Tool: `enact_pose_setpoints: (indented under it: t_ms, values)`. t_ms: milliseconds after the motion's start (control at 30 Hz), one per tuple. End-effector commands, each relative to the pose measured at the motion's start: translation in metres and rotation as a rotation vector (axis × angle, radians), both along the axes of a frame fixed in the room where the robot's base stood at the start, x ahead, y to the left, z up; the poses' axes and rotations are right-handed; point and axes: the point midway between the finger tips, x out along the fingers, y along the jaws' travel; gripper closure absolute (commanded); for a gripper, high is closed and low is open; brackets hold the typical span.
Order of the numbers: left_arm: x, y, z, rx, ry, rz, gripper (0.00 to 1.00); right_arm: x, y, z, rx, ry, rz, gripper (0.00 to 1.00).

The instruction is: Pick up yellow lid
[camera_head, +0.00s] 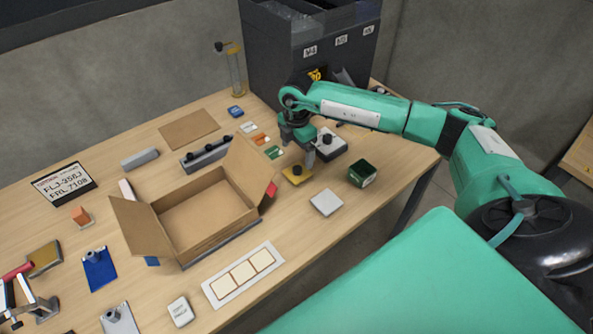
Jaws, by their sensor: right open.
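The yellow lid (291,179) is a small flat yellow plate with a dark round knob, lying on the wooden table right of the open cardboard box. My right gripper (304,158) comes in from the right and is open, just above the lid and close to its knob. The fingertips are small in the picture, and I cannot tell whether they touch the knob. My left gripper is not in view.
The open cardboard box (171,234) stands left of the lid. A grey square plate (326,202), a dark green box (362,173) and a grey-topped block with a black knob (334,149) are close by. A dark feeder cabinet (270,59) stands behind.

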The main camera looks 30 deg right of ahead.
Motion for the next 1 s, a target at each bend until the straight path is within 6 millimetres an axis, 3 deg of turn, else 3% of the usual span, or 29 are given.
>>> enact_pose_setpoints:
  t_ms: [167, 367, 633, 933, 1000]
  values:
    - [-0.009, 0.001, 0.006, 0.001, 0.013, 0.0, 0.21, 0.0, 0.001, -0.025, 0.002, 0.001, 0.001, 0.11]
    - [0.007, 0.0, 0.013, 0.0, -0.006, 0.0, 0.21, -0.001, 0.0, -0.038, 0.001, 0.002, 0.0, 0.11]
    - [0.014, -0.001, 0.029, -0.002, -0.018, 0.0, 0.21, -0.001, -0.002, -0.077, 0.002, 0.001, 0.001, 0.11]
    - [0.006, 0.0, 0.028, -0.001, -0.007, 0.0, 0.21, -0.001, -0.002, -0.085, 0.002, -0.001, 0.002, 0.11]
    - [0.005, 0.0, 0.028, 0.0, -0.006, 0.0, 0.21, -0.001, -0.002, -0.085, 0.002, -0.001, 0.002, 0.21]
